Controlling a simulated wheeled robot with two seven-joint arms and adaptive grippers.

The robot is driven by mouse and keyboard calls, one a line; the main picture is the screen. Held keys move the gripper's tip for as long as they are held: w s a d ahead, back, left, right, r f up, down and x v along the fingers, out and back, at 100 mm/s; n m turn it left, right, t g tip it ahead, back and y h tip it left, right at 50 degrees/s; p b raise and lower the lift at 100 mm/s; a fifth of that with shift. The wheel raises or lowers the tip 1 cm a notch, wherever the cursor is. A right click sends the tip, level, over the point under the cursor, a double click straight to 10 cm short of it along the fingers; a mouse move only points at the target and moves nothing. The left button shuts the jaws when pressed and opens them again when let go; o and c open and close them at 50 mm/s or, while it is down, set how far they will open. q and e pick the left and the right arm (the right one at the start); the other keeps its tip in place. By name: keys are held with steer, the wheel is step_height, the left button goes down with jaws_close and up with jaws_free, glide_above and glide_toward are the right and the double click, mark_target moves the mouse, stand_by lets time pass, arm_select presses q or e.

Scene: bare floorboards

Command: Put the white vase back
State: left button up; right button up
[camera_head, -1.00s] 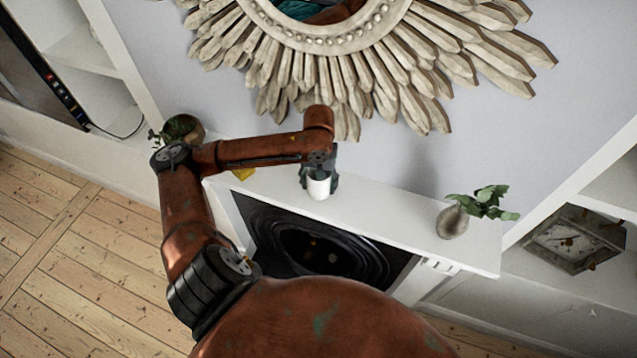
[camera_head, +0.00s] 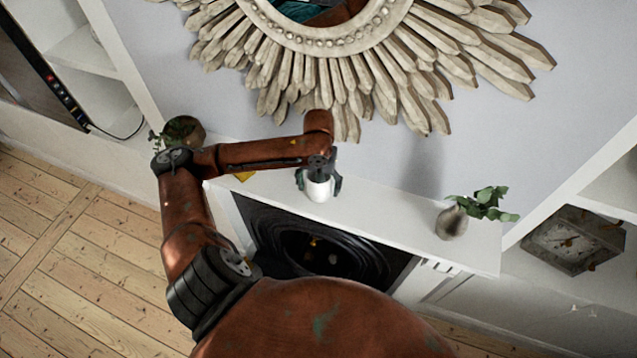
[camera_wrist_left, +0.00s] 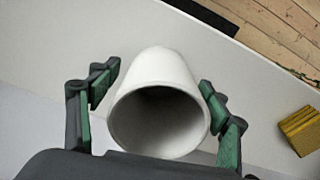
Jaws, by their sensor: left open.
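The white vase (camera_head: 318,190) stands on the white mantel shelf (camera_head: 385,218) above the fireplace. My left gripper (camera_head: 319,180) is over the vase, with its fingers on either side of it. In the left wrist view the vase (camera_wrist_left: 158,105) shows its open mouth toward the camera, between the two fingers of the left gripper (camera_wrist_left: 155,110). Gaps show between the vase and both fingers, so the gripper is open around it and not gripping. The vase's base is hidden in the wrist view. My right gripper is not in view.
A grey vase with leaves (camera_head: 452,222) stands at the shelf's right end. A round dark pot with a plant (camera_head: 184,130) is at the left, near my arm. A yellow object (camera_head: 244,176) lies on the shelf. A sunburst mirror (camera_head: 340,40) hangs above.

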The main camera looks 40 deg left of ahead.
arm_select(q)
step_height(320, 180, up, 11)
steer(key=shift+r+b, duration=0.1)
steer(key=shift+b, duration=0.95)
steer(key=shift+r, duration=0.5)
steer(key=shift+f, duration=0.1)
